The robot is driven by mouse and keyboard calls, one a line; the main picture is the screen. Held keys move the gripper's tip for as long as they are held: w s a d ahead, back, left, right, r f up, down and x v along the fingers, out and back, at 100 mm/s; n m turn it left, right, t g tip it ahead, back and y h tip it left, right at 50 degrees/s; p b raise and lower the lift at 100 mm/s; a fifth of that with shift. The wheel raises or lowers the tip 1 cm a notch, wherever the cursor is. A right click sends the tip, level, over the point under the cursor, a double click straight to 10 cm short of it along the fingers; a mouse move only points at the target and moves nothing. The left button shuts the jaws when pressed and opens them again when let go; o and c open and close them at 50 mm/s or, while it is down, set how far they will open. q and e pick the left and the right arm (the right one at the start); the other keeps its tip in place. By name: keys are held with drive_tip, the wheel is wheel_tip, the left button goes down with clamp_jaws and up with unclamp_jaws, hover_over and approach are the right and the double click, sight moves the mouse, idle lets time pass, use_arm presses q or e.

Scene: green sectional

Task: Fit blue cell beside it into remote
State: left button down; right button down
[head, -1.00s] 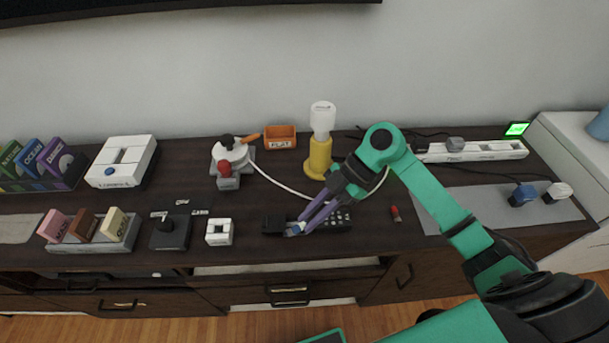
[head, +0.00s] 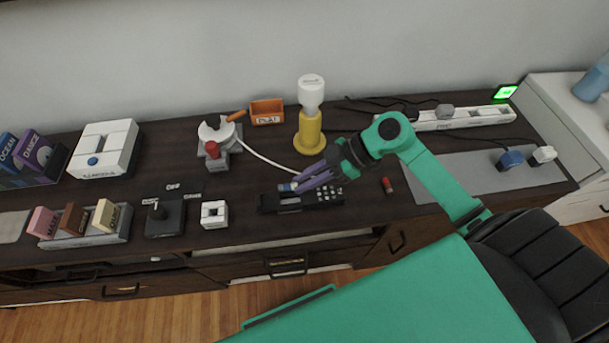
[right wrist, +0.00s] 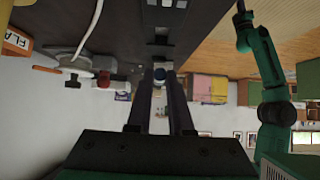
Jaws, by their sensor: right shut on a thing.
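The black remote (head: 267,204) lies on the dark cabinet top, its buttons to the right and a grey, recessed-looking section to the left. My right gripper (head: 294,186) is shut on the blue cell (head: 286,187) and holds it over the remote's far edge; I cannot tell whether the two touch. In the right wrist view the cell (right wrist: 159,74) shows between the fingertips, with its pale end toward the camera. A red cell (head: 387,185) lies to the right of the remote.
A yellow and white dispenser (head: 312,128) stands behind the remote, near my right arm. A white cube (head: 214,214) and a black switch box (head: 165,216) stand to the left. A white cable runs behind the remote. A grey mat (head: 455,177) lies to the right.

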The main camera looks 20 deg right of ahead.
sight(305, 196)
drive_tip(key=shift+f+b, duration=0.6)
drive_tip(key=shift+f, duration=1.6)
drive_tip(key=c, duration=0.7)
unclamp_jaws()
drive_tip(key=shift+c, duration=0.2)
drive_tip(key=v, duration=1.4)
drive_tip(key=shift+d, duration=0.25)
